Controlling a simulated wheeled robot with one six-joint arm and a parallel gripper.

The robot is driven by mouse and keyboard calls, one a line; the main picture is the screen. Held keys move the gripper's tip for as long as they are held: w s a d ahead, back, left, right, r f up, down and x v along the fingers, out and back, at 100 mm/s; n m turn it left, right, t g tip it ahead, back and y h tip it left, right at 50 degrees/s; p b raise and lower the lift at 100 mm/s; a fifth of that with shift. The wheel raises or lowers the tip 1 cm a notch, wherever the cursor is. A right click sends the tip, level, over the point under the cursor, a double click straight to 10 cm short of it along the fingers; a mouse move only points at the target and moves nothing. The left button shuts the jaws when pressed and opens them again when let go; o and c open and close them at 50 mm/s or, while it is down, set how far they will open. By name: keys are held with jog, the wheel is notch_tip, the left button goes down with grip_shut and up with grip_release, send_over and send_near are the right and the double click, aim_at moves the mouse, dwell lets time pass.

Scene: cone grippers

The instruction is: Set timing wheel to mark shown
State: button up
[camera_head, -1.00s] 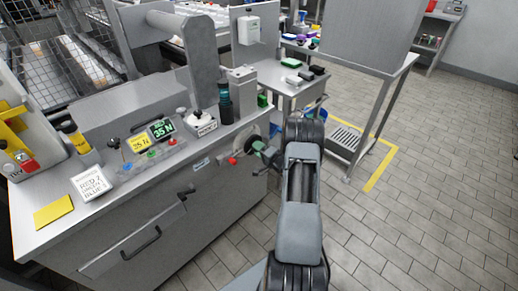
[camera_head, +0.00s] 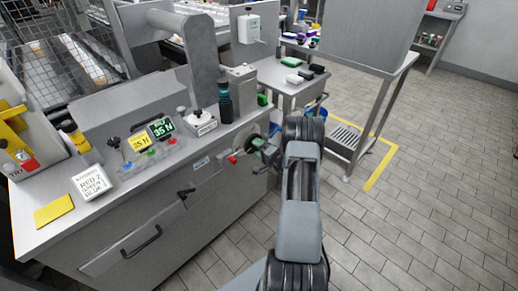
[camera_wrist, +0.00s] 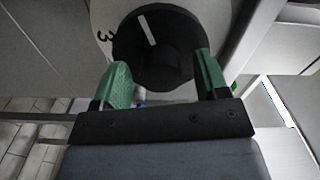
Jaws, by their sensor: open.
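The timing wheel, a black round knob (camera_wrist: 152,62) with a white pointer line, fills the top middle of the wrist view. It sits on a pale dial plate (camera_wrist: 103,14) where a figure "3" shows; the other figures are out of view or hidden. My gripper (camera_wrist: 162,75) has two green fingers, open, one on each side of the knob's lower part. I cannot tell whether they touch it.
A small red knob (camera_head: 233,159) sits left of my gripper on the machine front. A metal side table (camera_head: 285,85) is behind. The tiled floor (camera_head: 420,215) at right is clear.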

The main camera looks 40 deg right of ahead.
jog(key=s+d, duration=0.2)
jog(key=s, duration=1.1)
jog(key=shift+s+d+p, duration=0.2)
jog(key=shift+s+p, duration=0.1)
jog(key=shift+p, duration=0.1)
